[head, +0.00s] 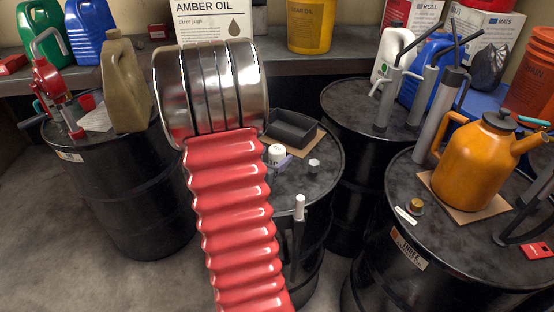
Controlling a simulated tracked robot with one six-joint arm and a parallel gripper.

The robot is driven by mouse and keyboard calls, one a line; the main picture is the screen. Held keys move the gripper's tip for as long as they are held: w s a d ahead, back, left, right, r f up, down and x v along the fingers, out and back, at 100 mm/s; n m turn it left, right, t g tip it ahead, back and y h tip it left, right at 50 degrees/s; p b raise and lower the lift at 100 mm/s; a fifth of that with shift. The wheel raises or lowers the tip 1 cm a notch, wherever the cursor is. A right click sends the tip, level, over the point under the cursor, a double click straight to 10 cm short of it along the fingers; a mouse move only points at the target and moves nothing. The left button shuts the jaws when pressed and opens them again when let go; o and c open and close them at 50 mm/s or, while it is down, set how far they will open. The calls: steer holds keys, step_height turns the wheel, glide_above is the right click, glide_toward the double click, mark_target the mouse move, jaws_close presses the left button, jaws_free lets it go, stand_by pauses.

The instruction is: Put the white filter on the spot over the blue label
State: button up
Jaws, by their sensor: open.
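A small white cylinder, which looks like the white filter (277,154), stands on the middle drum. A pale bluish piece (287,163), perhaps the blue label, shows at its lower right; I cannot tell whether they touch. A small whitish piece (314,164) lies to the right on the same lid. My red ribbed arm with shiny metal rings rises through the middle and hides the drum's left side. What looks like my gripper (289,250) shows small beside the arm, at the drum's front rim, apart from the filter. It is open and partly hidden, with no object seen in it.
A black tray (291,128) sits on cardboard at the middle drum's back. The right drum (400,208) holds an orange can (474,160), a brass cap (416,205) and a white strip. Pumps stand on the back right drum. A tan jug (126,90) stands left.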

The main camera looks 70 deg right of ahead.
steer(key=shift+x, duration=1.55)
steer(key=shift+c, duration=0.2)
steer(key=c, duration=1.4)
steer(key=shift+o, duration=0.2)
steer(key=shift+r, duration=0.1)
steer(key=shift+r, duration=4.95)
